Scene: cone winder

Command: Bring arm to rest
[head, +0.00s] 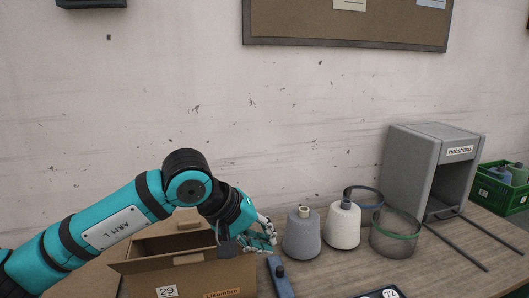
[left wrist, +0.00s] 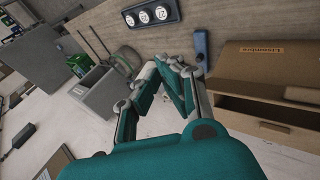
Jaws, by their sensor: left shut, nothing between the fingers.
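My left arm comes in from the left in the head view, and its gripper (head: 268,238) hangs over the right end of an open cardboard box. The fingers are drawn together with nothing between them. In the left wrist view the fingers of the left gripper (left wrist: 176,66) also meet, empty, above the table. A grey yarn cone (head: 302,236) stands just right of the gripper, apart from it as far as I can tell. My right gripper is not in view.
The cardboard box (head: 190,276) lies below my left forearm. A blue tool (head: 281,282) is beside it. A white cone (head: 343,227), a green-rimmed ring (head: 394,237), a grey housing (head: 410,170) and a green crate (head: 497,190) stand to the right. A wall is behind.

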